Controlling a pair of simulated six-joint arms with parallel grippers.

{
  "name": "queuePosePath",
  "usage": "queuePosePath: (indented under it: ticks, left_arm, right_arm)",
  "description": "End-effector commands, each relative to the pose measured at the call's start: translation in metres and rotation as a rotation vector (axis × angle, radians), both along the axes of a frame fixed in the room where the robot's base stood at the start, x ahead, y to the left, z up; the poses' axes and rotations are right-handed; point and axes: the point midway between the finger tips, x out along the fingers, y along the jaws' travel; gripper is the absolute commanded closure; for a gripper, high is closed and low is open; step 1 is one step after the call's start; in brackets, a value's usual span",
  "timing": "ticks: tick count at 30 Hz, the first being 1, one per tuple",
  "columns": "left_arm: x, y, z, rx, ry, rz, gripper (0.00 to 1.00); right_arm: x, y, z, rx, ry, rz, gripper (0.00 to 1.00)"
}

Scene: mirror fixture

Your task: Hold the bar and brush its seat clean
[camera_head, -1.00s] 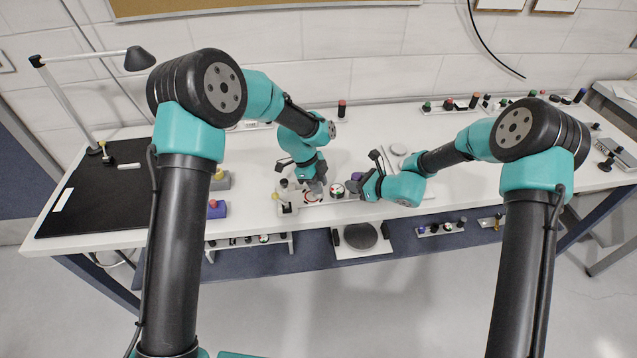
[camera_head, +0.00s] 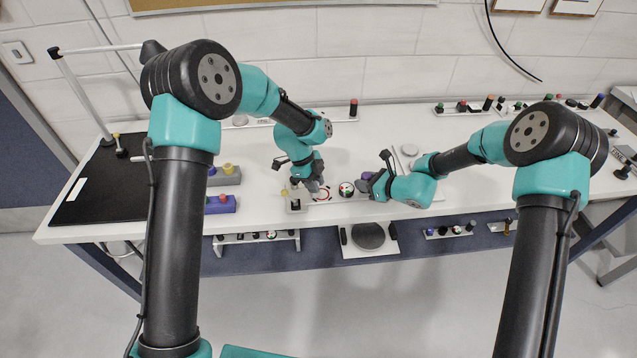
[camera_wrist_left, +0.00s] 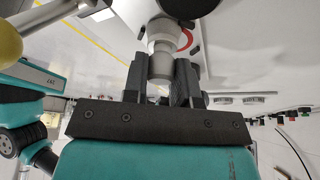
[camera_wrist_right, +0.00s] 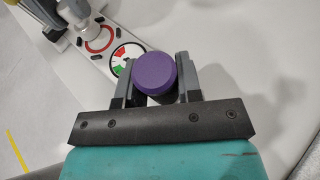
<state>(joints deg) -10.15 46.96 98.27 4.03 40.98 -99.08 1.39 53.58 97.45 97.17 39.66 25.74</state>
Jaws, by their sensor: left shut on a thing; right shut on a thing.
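My left gripper (camera_head: 314,187) is shut on the bar, a pale grey stepped cylinder (camera_wrist_left: 161,58) in the left wrist view. It is over the left part of a light fixture plate. A red ring (camera_wrist_right: 99,40) on the plate, apparently the seat, shows beside the bar, also in the left wrist view (camera_wrist_left: 187,40). My right gripper (camera_head: 370,186) is shut on the brush, of which only a round purple top (camera_wrist_right: 155,72) shows clearly. It is right of a red, green and white dial (camera_wrist_right: 125,57). The brush's bristles are hidden.
A blue box with a red button (camera_head: 220,204) and a grey box with a yellow button (camera_head: 224,176) stand left of the fixture. A black mat (camera_head: 95,195) covers the table's left end. A shelf with a round grey pad (camera_head: 368,236) hangs below the front edge.

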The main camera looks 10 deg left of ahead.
Motion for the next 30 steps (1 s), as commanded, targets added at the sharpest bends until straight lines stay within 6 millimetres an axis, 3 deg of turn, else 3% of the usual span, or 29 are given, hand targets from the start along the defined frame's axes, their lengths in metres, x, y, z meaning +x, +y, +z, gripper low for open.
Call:
queuePosePath:
  ticks: [17, 30]
  left_arm:
    - [0.001, -0.002, -0.002, 0.0, 0.0, 0.0, 0.93]
    - [0.008, -0.03, -0.002, 0.0, 0.0, 0.0, 0.93]
  right_arm:
    - [0.0, 0.0, 0.0, 0.0, -0.001, 0.0, 1.0]
    - [0.0, 0.0, 0.001, 0.0, -0.001, 0.0, 1.0]
